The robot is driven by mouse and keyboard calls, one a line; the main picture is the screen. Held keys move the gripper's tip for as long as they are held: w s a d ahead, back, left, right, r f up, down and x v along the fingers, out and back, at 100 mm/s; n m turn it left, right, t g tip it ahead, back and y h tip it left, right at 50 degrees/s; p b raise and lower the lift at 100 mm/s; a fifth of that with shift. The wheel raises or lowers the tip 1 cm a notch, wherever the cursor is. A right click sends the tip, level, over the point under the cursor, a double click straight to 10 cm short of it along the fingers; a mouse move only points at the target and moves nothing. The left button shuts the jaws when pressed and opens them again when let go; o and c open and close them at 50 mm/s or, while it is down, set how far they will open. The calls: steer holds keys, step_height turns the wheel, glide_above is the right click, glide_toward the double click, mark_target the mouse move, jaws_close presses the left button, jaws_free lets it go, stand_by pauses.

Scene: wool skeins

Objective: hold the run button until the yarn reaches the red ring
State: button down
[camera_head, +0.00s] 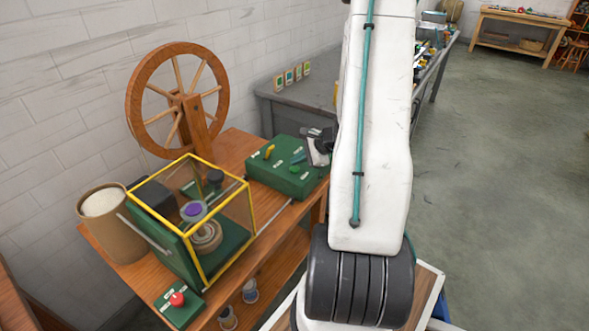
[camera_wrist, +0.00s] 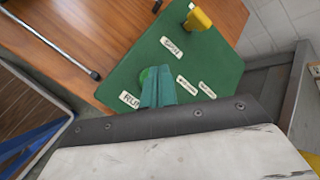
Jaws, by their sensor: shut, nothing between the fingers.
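A green control panel (camera_head: 287,168) sits on the wooden bench, with a yellow lever (camera_head: 269,152) and small white labels. In the wrist view, a round green button (camera_wrist: 147,74) shows beside a label reading RUN (camera_wrist: 129,99). My gripper (camera_wrist: 158,72) is shut with nothing held, its teal fingertips over the button and hiding part of it. I cannot tell whether the button is pressed. In the head view, a purple-topped piece (camera_head: 194,210) and a pale spool (camera_head: 207,237) stand inside a yellow-framed case (camera_head: 249,205). I cannot make out a red ring.
A red button on a green box (camera_head: 178,299) sits at the bench's front corner. A wooden spinning wheel (camera_head: 137,108) stands behind. A tan bin (camera_head: 112,225) is at the left. A grey table (camera_head: 285,105) lies beyond the panel. Open floor (camera_head: 500,180) is at the right.

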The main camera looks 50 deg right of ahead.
steer(key=shift+f, duration=0.1)
steer(key=shift+f, duration=0.3)
